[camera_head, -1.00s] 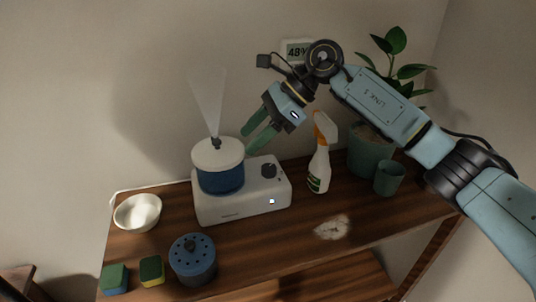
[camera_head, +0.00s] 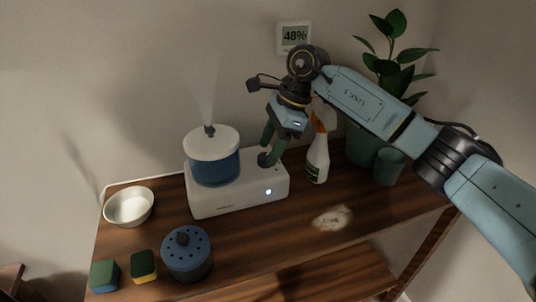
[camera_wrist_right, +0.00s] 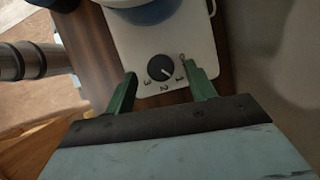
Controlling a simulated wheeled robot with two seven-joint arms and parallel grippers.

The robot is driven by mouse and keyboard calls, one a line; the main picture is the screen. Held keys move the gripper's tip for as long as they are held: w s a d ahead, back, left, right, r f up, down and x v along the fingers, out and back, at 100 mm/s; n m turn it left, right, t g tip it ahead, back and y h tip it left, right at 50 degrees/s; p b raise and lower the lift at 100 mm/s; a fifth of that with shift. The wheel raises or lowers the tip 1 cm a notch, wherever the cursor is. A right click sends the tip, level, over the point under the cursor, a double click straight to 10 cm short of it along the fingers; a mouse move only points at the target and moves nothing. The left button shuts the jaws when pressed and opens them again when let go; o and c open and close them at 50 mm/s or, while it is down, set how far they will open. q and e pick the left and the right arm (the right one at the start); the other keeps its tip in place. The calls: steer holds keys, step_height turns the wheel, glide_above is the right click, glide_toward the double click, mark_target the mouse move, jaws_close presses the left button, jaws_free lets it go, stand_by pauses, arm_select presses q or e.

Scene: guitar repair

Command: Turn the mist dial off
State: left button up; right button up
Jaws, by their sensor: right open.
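The white mist machine (camera_head: 230,200) stands on the wooden table, with a blue tank and white lid (camera_head: 211,143). A faint mist plume rises from its dark nozzle (camera_head: 209,130). A small light (camera_head: 268,191) glows on its front. The black mist dial (camera_head: 263,160) is partly hidden by my right gripper (camera_head: 268,150). In the right wrist view the dial (camera_wrist_right: 161,67) shows between the open green fingers of my right gripper (camera_wrist_right: 160,76), with a gap on each side. Its white mark points toward the numbers, about between 1 and 2. My left gripper is not in view.
A spray bottle (camera_head: 317,160) stands close right of the machine, near my right arm. A green cup (camera_head: 389,168) and potted plant (camera_head: 368,148) are farther right. A pale patch (camera_head: 332,217) marks the table.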

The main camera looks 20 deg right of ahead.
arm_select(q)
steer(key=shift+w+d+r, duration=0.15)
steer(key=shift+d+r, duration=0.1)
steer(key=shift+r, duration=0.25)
arm_select(e)
steer(key=shift+x, duration=0.9)
steer(key=c, duration=1)
steer(key=shift+o, duration=0.2)
